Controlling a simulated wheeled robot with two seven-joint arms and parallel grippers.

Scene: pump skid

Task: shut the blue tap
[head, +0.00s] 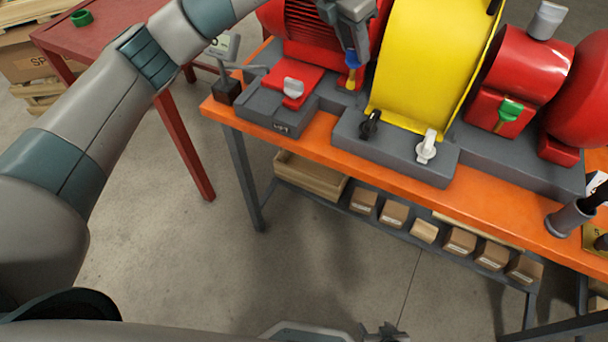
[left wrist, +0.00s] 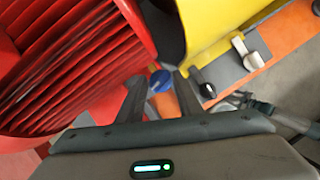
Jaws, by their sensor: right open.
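The blue tap (left wrist: 160,81) shows in the left wrist view between the two fingers of my left gripper (left wrist: 160,78). In the head view the tap (head: 352,60) is largely covered by that gripper (head: 353,48), which points down at it beside the red ribbed motor. The fingers stand apart on either side of the tap; contact cannot be made out. The tap's handle angle is hard to tell. My right gripper (head: 386,332) is at the bottom edge of the head view, partly cut off, open, far from the tap.
A yellow guard (head: 415,65) stands right of the tap. The ribbed red motor (left wrist: 70,65) is close on the left. Floor in front is clear.

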